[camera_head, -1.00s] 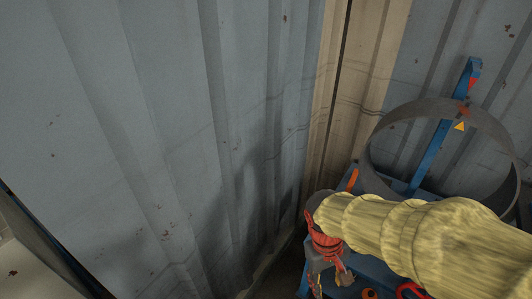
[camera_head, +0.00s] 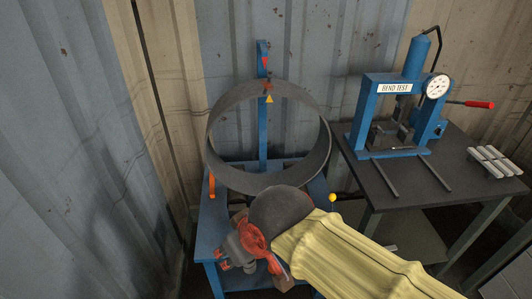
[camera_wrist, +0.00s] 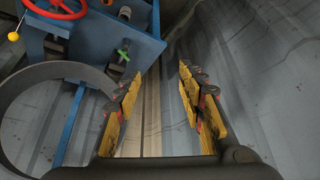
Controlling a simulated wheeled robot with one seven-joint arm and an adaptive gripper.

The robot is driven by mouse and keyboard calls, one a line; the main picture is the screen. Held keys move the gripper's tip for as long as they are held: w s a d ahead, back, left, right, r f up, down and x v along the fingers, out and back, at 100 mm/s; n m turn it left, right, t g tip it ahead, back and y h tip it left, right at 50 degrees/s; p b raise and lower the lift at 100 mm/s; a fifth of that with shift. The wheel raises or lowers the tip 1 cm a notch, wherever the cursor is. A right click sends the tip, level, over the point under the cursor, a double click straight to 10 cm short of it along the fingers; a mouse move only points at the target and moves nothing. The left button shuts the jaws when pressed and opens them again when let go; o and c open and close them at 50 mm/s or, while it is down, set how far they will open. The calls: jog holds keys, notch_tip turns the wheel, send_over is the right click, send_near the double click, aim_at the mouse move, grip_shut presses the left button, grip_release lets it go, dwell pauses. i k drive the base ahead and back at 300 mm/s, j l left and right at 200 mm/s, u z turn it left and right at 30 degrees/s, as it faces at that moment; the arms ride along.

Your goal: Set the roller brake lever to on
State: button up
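A blue stand (camera_head: 207,238) carries a large dark pipe ring (camera_head: 222,172) in front of a blue upright post. An orange lever (camera_head: 212,186) stands upright at the stand's left side. A yellow-knobbed lever (camera_head: 332,198) is at its right side. No label shows which of these is the roller brake lever. That view also shows a yellow knob (camera_wrist: 13,36) and a green-handled part (camera_wrist: 123,52) on the stand.
A dark table (camera_head: 430,187) on the right holds a blue bend test press (camera_head: 374,97) with a red handle, and several metal pieces (camera_head: 495,162). Corrugated walls (camera_head: 70,130) close in the left and back. A red handwheel (camera_wrist: 55,8) is on the stand.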

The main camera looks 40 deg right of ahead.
aim_at(331, 197)
jog(key=z, duration=1.75)
jog(key=i+j, duration=0.65)
jog(key=j+z, duration=0.05)
jog(key=j, duration=0.05)
